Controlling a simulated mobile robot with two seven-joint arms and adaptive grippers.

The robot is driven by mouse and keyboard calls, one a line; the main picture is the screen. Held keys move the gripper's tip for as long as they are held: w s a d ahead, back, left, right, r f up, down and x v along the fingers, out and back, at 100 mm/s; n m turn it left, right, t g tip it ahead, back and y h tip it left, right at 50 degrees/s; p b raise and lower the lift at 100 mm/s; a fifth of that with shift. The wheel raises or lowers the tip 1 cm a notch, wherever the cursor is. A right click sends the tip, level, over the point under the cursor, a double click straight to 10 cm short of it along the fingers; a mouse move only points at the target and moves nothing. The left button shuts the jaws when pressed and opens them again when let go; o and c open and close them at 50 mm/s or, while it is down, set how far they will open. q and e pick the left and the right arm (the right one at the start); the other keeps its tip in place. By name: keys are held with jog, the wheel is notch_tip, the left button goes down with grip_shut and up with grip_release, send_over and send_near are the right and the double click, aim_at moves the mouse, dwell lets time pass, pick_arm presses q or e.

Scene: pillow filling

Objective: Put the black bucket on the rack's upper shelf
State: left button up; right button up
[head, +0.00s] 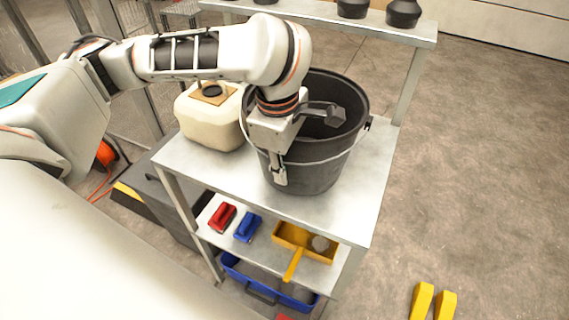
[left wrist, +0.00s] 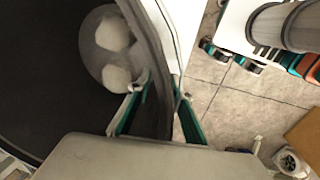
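The black bucket (head: 322,158) stands upright on the rack's broad grey shelf (head: 375,165), near its right end. Its wire handle hangs across its front. My left gripper (head: 279,172) comes down over the bucket's near left rim. In the left wrist view, its teal fingers (left wrist: 160,108) straddle the bucket's wall (left wrist: 150,60), one inside and one outside. The fingertips look closed against the wall. Pale round lumps (left wrist: 110,52) lie inside the bucket. The arm hides part of the rim. My right gripper is in neither view.
A cream jug (head: 210,122) stands left of the bucket. A narrower, higher board (head: 310,12) behind holds small black pots (head: 403,13). The level below holds red (head: 222,217) and blue brushes (head: 247,227) and a yellow dustpan (head: 305,243). Floor at right is mostly clear.

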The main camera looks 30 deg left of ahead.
pick_arm(q)
jog(key=shift+r, duration=0.1)
notch_tip(320, 180, up, 12)
jog(key=s, duration=0.1)
jog(key=shift+s, duration=0.3)
dwell(0.6)
